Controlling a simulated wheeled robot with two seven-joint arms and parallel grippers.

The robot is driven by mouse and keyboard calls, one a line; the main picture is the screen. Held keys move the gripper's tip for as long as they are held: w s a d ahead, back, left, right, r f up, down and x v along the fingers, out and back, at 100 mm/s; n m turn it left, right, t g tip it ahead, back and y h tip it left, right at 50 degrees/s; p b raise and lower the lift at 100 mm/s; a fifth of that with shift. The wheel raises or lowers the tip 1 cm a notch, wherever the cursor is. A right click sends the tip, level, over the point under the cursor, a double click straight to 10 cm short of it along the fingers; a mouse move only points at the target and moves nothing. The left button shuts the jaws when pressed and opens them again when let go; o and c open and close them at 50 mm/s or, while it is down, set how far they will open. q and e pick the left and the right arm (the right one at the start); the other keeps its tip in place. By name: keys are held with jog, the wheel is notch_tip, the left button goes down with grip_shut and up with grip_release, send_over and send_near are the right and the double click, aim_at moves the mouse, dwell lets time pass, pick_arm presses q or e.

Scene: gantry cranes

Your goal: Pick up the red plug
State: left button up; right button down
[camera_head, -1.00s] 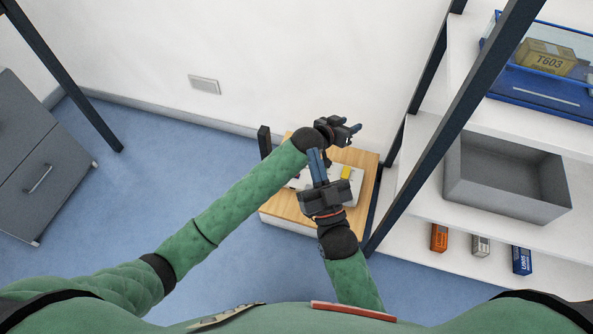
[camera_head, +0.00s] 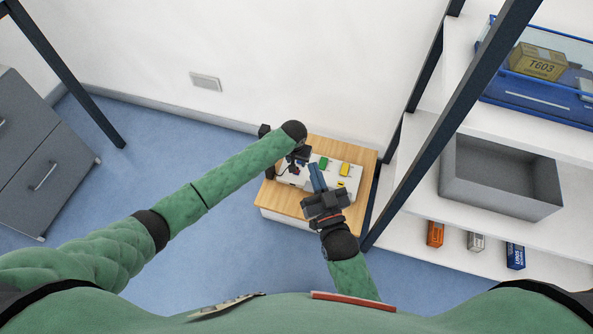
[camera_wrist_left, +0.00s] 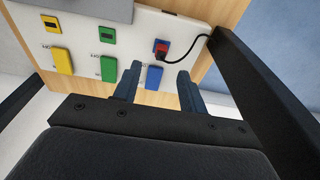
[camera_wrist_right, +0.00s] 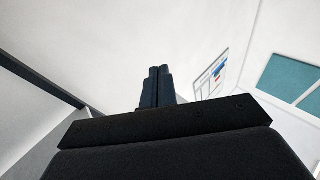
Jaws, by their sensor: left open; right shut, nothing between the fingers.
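The red plug (camera_wrist_left: 161,47) sits in a blue socket on the white panel (camera_wrist_left: 185,32), with a black cable leading off it to the right. My left gripper (camera_wrist_left: 160,82) is open. Its fingertips point towards the panel, and the plug shows just beyond and between them, apart from both fingers. A blue block (camera_wrist_left: 154,77) shows between the fingers. In the head view my left gripper (camera_head: 298,156) hangs over the left end of the panel (camera_head: 345,182) and partly hides it. My right gripper (camera_head: 316,178) is shut and empty, in front of the panel.
Yellow (camera_wrist_left: 62,60) and green (camera_wrist_left: 108,68) blocks stand on the same panel. The panel lies on a wooden-topped cabinet (camera_head: 290,207) against the wall. A shelf rack with a grey bin (camera_head: 503,190) and a blue crate (camera_head: 530,98) stands at right.

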pick_arm(q)
jog(key=shift+f, duration=0.45)
jog(key=f, duration=0.1)
jog(key=f+b, duration=0.1)
jog(key=f, duration=0.3)
jog(key=shift+w+b, duration=0.25)
jog(key=shift+b, duration=0.05)
pick_arm(e)
jog(key=s+d+r+t, duration=0.1)
jog(key=s+r+t, duration=0.1)
jog(key=r, duration=0.6)
jog(key=s+r+t+y, duration=0.1)
jog(key=r+t, duration=0.3)
jog(key=r, duration=0.4)
jog(key=shift+s+d+r+y, duration=0.3)
jog(key=shift+s+d+r, duration=0.05)
jog(key=shift+d, duration=0.05)
pick_arm(q)
jog(key=shift+c, duration=0.4)
grip_shut()
